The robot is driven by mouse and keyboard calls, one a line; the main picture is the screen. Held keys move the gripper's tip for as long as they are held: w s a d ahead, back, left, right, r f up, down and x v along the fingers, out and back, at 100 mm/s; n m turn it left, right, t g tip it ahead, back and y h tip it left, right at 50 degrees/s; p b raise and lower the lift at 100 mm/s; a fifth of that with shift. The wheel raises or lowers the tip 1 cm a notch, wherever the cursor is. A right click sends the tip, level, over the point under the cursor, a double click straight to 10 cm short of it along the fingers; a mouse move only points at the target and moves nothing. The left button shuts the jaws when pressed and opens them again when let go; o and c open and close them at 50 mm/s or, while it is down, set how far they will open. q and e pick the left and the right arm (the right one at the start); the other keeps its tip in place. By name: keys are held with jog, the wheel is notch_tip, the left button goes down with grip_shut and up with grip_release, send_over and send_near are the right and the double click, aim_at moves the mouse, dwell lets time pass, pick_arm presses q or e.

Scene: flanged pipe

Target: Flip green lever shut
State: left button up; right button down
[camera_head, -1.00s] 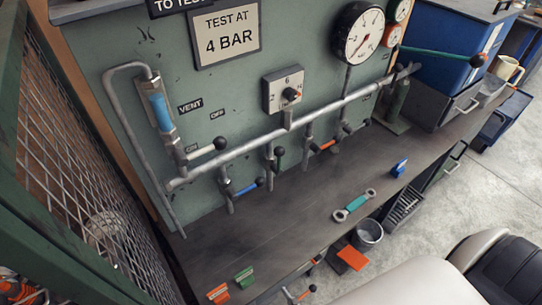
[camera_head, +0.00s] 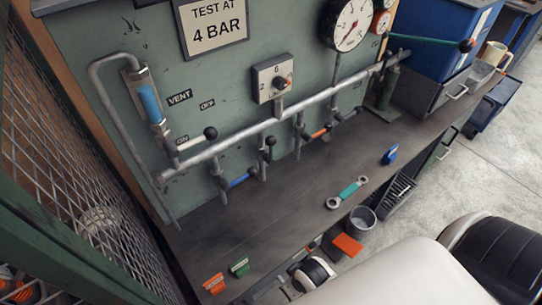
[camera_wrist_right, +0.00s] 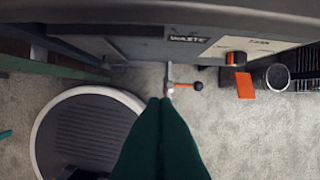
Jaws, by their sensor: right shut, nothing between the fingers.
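The short green lever (camera_head: 267,153) with a black ball knob is on a valve under the grey pipe (camera_head: 250,132). It stands roughly upright in the head view, between the blue lever (camera_head: 238,181) and the orange lever (camera_head: 319,133). My right gripper (camera_wrist_right: 160,101) shows in the right wrist view as two dark green fingers closed together with nothing between them. It is low, over the floor in front of the bench, away from the green lever. The green lever is not seen in the wrist view. My left gripper is not in view.
A wrench (camera_head: 347,192), a blue block (camera_head: 389,155) and orange and green tags (camera_head: 239,267) lie on the bench (camera_head: 290,205). A long green handle (camera_head: 430,40) stands out at right. In the wrist view, a low valve with an orange lever (camera_wrist_right: 184,86) is near my fingertips.

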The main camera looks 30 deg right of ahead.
jog(key=w+d+r+t+h, duration=0.1)
jog(key=w+r+t, duration=0.1)
jog(key=r, duration=0.6)
jog(key=w+d+r+t, duration=0.1)
jog(key=w+d+r, duration=0.1)
jog(key=r, duration=0.6)
jog(key=w+r+n+t+y, duration=0.1)
jog(key=w+r+n+t, duration=0.2)
jog(key=w+n+t, duration=0.3)
jog(key=w+d+r+n+t+y, duration=0.1)
jog(key=w+r+n+t, duration=0.2)
jog(key=w+n+t, duration=0.3)
jog(key=n, duration=0.5)
jog(key=shift+w+d, duration=0.15)
jog(key=shift+d, duration=0.15)
jog(key=shift+r, duration=0.1)
